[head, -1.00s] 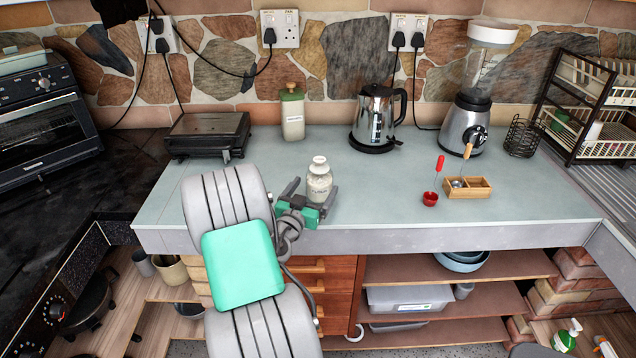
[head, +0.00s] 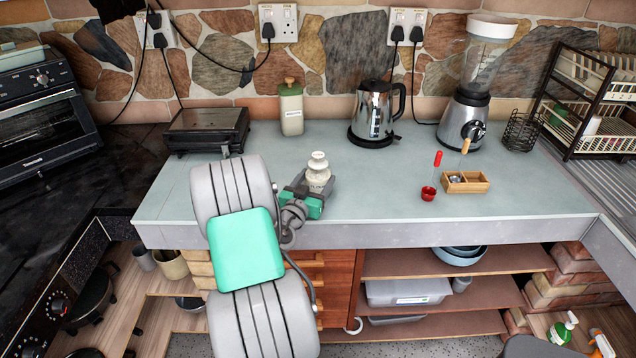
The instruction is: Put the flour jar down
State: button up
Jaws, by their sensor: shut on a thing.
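The flour jar (head: 319,172) is a small cream jar with a rounded lid and a dark label. It stands upright near the front edge of the grey-blue counter (head: 380,200), left of the middle. My gripper (head: 317,186) is shut on the jar's body, with a finger on each side. The lower part of the jar is hidden by the gripper, so I cannot tell whether its base touches the counter.
A cream canister with a green lid (head: 291,108) and a steel kettle (head: 375,115) stand behind. A black grill (head: 207,129) is at the back left. The counter between is clear.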

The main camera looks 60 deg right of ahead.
grip_shut()
jog(key=shift+r, duration=0.1)
dwell(0.3)
